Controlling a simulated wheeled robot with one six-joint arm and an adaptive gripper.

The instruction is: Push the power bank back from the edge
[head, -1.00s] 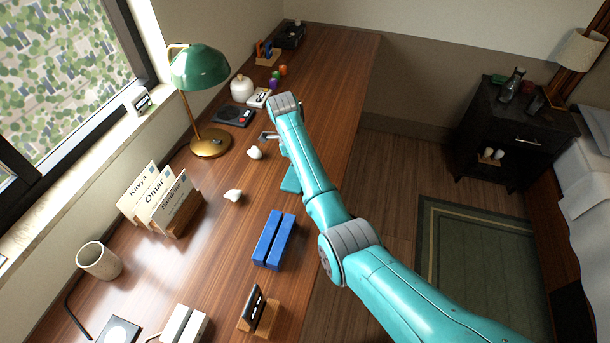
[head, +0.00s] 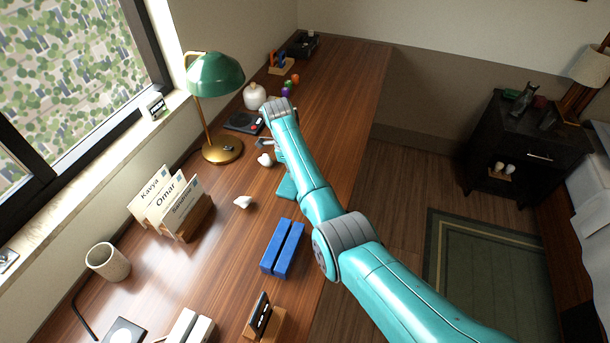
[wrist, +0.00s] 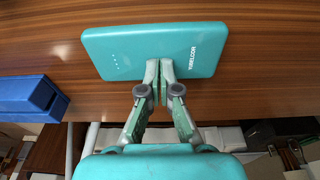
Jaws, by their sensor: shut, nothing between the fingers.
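The power bank (wrist: 150,50) is a flat teal slab with rounded corners, white lettering and a row of small dots. In the wrist view it lies flat on the wooden desk, slightly tilted in the picture. In the head view a teal part of it (head: 287,188) shows left of my arm, near the desk's right edge. My gripper (wrist: 160,68) is shut and empty, its fingertips at the power bank's near long side, around the middle. Whether they touch it is hard to tell. My arm hides the fingers in the head view.
White pieces (head: 243,202), a green lamp (head: 222,148) and a card holder (head: 190,217) are to the left. Bare desk lies beyond the power bank.

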